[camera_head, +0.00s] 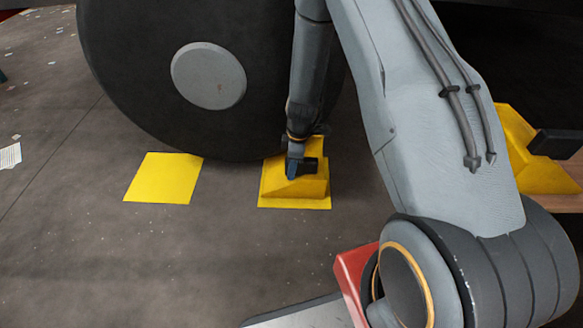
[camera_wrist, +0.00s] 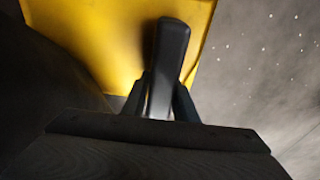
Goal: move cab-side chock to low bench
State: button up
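A yellow chock (camera_head: 312,187) with a black handle stands on the floor against the big dark wheel (camera_head: 130,75), on a yellow marked patch. My gripper (camera_head: 296,168) is down at this chock's handle. In the wrist view the handle (camera_wrist: 172,50) lies between my two fingers (camera_wrist: 160,95), which look closed against its sides. The yellow chock body (camera_wrist: 100,40) fills the space behind it. A second yellow chock (camera_head: 520,140) with a black handle sits on the low wooden bench (camera_head: 562,204) at the right, partly hidden by my arm. No label shows which chock is cab-side.
A bare yellow floor patch (camera_head: 163,178) lies left of the gripped chock. The wheel stands close behind the chock. The floor in front and to the left is open, with small paper scraps. My arm hides much of the right side.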

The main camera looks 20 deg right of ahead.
grip_shut()
jog(key=shift+s, duration=0.1)
jog(key=shift+s+a+r, duration=0.1)
jog(key=shift+s+a, duration=0.1)
jog(key=shift+s, duration=0.4)
jog(key=shift+s+a, duration=0.2)
jog(key=shift+s, duration=0.35)
jog(key=s+a+r+b, duration=0.1)
jog(key=s+a+b, duration=0.3)
jog(key=s+b, duration=0.4)
jog(key=shift+s+a+b, duration=0.2)
jog(key=shift+s+b, duration=0.1)
jog(key=shift+s, duration=2.5)
